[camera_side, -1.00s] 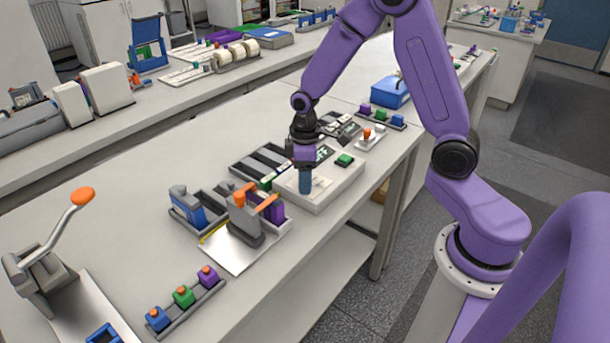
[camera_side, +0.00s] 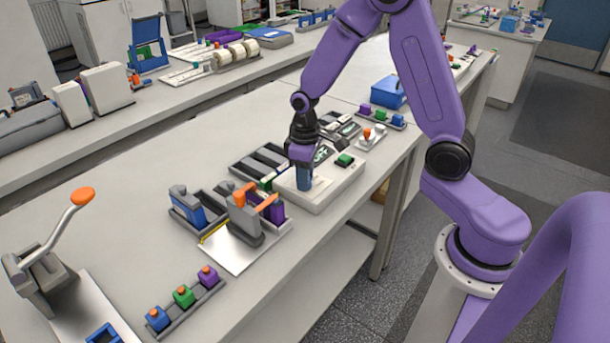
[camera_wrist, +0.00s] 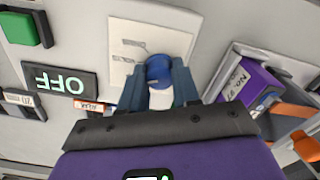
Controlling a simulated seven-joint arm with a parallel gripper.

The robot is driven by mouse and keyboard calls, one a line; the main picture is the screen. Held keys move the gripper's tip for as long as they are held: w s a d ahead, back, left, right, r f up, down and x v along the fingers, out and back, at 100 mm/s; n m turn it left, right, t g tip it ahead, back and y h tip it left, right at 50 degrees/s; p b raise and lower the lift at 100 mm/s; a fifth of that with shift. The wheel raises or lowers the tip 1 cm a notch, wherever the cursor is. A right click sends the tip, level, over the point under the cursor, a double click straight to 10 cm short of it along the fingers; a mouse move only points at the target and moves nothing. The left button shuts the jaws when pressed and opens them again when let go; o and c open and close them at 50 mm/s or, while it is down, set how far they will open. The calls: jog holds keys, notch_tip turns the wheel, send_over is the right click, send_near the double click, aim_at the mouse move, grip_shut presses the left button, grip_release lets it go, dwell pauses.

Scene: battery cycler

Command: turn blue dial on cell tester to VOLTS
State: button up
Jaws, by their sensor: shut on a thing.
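The cell tester (camera_side: 323,196) is a pale box on the bench, with a green button (camera_side: 344,160) and a dark display. In the wrist view the display (camera_wrist: 60,79) reads OFF, upside down. The blue dial (camera_wrist: 158,69) stands on a white label plate (camera_wrist: 128,42) of the tester. My gripper (camera_wrist: 160,88) is over the tester with its two blue-grey fingers shut on the dial, one on each side. In the side view my gripper (camera_side: 304,182) hides the dial. The plate's lettering is too small to read.
Left of the tester stands a grey clamp fixture with orange handles (camera_side: 245,215) and a rack with a purple cell (camera_side: 273,208). In the wrist view the green button (camera_wrist: 20,29) is at upper left. A blue bin (camera_side: 389,92) stands farther back.

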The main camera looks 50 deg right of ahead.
jog(key=shift+m, duration=2.3)
jog(key=o, duration=1.1)
jog(key=shift+c, duration=0.2)
notch_tip(320, 180, up, 18)
jog(key=shift+f, duration=0.2)
jog(key=shift+a, duration=0.1)
